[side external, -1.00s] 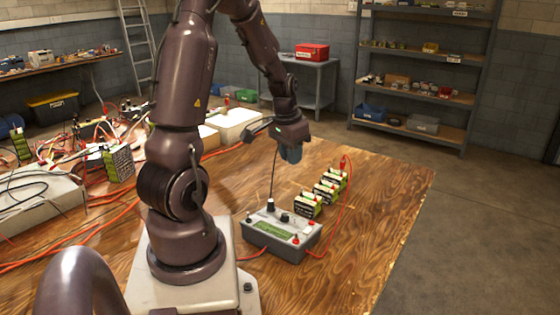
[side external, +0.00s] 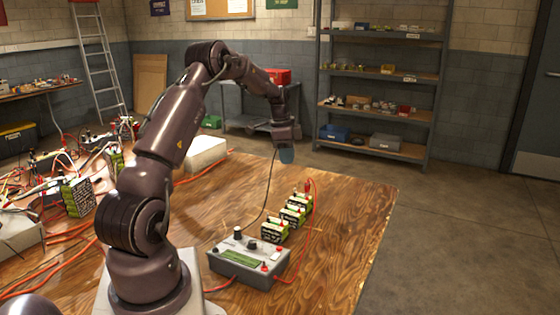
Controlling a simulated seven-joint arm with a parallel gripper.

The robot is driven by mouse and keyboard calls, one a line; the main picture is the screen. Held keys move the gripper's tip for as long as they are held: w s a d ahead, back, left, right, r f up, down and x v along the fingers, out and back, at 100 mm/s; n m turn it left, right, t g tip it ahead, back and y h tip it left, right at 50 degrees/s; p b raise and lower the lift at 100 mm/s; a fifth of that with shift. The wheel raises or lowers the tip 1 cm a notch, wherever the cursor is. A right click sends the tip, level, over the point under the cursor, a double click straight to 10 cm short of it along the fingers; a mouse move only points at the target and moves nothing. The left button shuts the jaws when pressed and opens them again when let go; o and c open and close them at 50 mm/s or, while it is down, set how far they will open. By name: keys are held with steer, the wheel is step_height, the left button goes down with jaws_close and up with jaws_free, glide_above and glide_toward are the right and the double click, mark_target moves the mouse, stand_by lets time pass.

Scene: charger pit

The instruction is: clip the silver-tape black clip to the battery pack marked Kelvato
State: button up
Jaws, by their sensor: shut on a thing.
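My gripper (side external: 286,153) is in the air above the far part of the wooden bench, pointing down. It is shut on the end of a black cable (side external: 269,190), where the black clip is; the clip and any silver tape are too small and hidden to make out. The cable runs down to the grey charger box (side external: 240,272). A red clip (side external: 308,186) sits on the far pack, on a red cable.
The wooden bench (side external: 345,225) is clear right of the packs. A red cable (side external: 315,215) loops along their right side. Left of my arm are tangled orange cables and another pack (side external: 78,197). A pale box (side external: 205,152) stands at the back. Shelves (side external: 375,105) are beyond.

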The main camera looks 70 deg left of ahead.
steer(key=shift+w+a+m, duration=1.9)
steer(key=shift+w+a, duration=0.4)
steer(key=shift+a, duration=0.05)
steer(key=shift+f, duration=2.8)
steer(key=shift+f, duration=0.1)
steer(key=shift+f, duration=3.4)
steer(key=shift+f, duration=0.2)
steer(key=o, duration=0.8)
